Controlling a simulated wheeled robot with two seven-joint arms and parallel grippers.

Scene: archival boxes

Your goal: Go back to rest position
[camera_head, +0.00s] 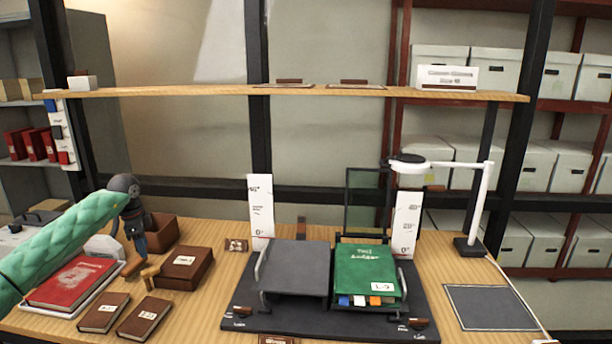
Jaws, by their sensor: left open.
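My left arm, in a green padded sleeve, comes in from the left in the head view. Its dark gripper (137,262) points down over the left part of the wooden table, between the red book and the brown box. It is open, and I see nothing held in it. My right gripper is not in view.
A black stand (340,322) holds a grey panel (295,268) and a green ledger (366,271). A white lamp (478,205) stands right, by a dark mat (490,307).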

